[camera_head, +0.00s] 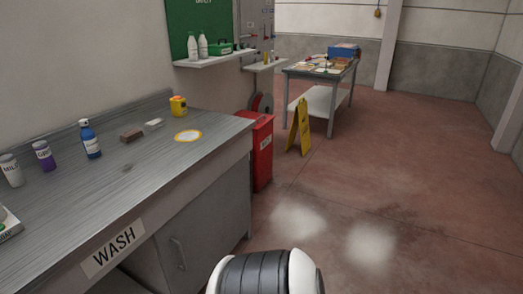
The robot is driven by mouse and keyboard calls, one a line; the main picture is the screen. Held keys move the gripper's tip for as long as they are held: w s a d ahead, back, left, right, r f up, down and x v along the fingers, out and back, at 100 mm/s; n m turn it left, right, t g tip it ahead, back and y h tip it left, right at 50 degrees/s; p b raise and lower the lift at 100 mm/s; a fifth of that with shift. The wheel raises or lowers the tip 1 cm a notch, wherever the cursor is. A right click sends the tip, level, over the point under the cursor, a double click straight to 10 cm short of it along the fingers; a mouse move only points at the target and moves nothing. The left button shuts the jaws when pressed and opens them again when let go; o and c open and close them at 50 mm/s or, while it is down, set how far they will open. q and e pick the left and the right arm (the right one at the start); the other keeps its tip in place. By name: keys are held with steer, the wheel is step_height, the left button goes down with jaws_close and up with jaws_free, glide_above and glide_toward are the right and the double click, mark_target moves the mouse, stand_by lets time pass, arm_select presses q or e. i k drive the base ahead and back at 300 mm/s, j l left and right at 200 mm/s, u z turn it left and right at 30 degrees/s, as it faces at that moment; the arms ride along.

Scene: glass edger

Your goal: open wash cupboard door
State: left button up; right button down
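The wash cupboard door (208,228) is a grey panel under the right end of the long grey counter (60,215). It looks shut, flush with the cupboard front. Its upright bar handle (179,253) is near the door's left edge. A white "WASH" label (114,248) is on the counter's front edge, left of the door. A white and dark grey part of my own arm shows at the bottom middle, right of the door. Neither gripper is in view, and nothing of mine is seen touching the handle.
A red bin (262,152) stands at the counter's far end. A yellow floor sign (300,127) stands beyond it, by a table (330,75). Bottles, including a blue one (90,139), stand on the counter. The red floor to the right is clear.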

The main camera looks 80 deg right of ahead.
mark_target(190, 246)
steer(key=z, duration=2.2)
